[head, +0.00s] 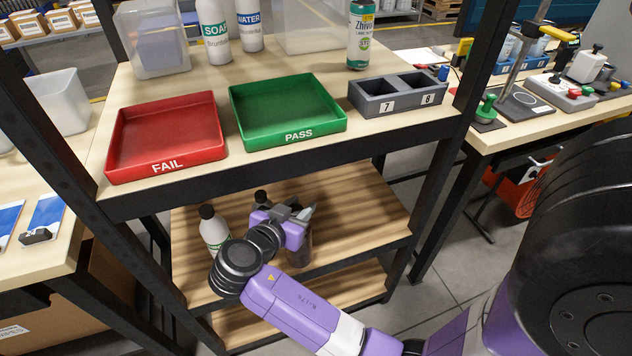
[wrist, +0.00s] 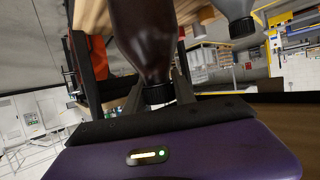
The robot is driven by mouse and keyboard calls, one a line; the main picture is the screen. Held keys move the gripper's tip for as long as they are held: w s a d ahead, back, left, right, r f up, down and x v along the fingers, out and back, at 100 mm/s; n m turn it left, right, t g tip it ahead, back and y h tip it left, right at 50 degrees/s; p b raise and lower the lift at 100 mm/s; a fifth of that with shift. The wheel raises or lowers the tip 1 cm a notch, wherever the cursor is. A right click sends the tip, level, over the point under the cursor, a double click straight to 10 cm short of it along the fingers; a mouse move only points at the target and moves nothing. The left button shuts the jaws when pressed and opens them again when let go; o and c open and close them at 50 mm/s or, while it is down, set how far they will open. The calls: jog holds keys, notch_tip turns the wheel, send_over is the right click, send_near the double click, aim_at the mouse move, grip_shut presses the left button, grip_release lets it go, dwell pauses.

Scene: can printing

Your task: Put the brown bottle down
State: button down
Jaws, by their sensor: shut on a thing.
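The brown bottle (head: 301,250) is dark, with a black cap. It is upright at the middle shelf (head: 355,215) of the rack, partly hidden behind my gripper (head: 298,212).
A white bottle (head: 213,232) with a black cap stands left on the same shelf; another black cap (head: 260,196) shows behind my gripper. The shelf's right part is clear. Above are the red FAIL tray (head: 165,125), green PASS tray (head: 288,85) and a grey two-slot holder (head: 398,105).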

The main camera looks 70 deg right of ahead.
jog(key=d+r+p+x, duration=0.1)
jog(key=r+x, duration=0.1)
jog(key=x, duration=1.2)
jog(key=shift+p, duration=0.3)
jog(key=shift+d+f, duration=0.1)
jog(key=shift+f, duration=0.05)
jog(key=c, duration=1)
grip_release()
jog(key=shift+c, duration=0.2)
